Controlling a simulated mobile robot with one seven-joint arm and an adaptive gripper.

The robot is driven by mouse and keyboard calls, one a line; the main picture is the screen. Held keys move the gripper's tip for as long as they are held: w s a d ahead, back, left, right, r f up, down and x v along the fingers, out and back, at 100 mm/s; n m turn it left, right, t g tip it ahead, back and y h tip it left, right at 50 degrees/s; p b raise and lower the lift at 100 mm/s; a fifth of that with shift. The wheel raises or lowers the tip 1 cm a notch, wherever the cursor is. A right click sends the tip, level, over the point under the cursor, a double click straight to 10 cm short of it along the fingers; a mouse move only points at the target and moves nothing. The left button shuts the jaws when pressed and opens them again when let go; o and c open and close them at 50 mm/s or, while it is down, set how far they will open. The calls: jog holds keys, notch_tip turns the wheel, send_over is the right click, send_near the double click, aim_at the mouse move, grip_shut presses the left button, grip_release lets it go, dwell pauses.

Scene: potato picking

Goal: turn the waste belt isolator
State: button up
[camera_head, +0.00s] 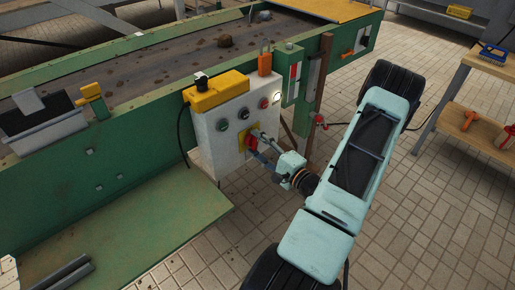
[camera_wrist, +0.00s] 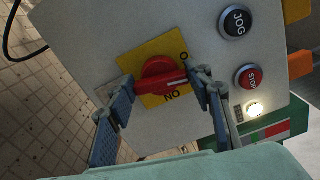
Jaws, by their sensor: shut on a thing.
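The waste belt isolator is a red rotary handle (camera_wrist: 158,70) on a yellow plate (camera_wrist: 130,62) with "O" and "ON" marks. In the wrist view the handle's bar points right, between the two marks. The handle also shows in the head view (camera_head: 250,146), low on the front of the pale control box (camera_head: 213,151). My gripper (camera_wrist: 163,88) has its blue-grey fingers either side of the handle and is shut on it. In the head view my gripper (camera_head: 258,146) reaches the box from the right. Contact at the fingertips is partly hidden.
A black JOG button (camera_wrist: 237,22), a red STOP button (camera_wrist: 249,77) and a lit lamp (camera_wrist: 254,109) sit right of the isolator. An orange padlock-like item (camera_head: 264,64) is above the box. The green conveyor frame (camera_head: 90,190) is behind. A wooden shelf (camera_head: 475,75) stands right.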

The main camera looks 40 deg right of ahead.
jog(key=shift+f+n+b, duration=0.1)
jog(key=shift+n+b, duration=0.6)
jog(key=shift+n, duration=0.4)
jog(key=o, duration=1.2)
jog(key=shift+c, duration=0.2)
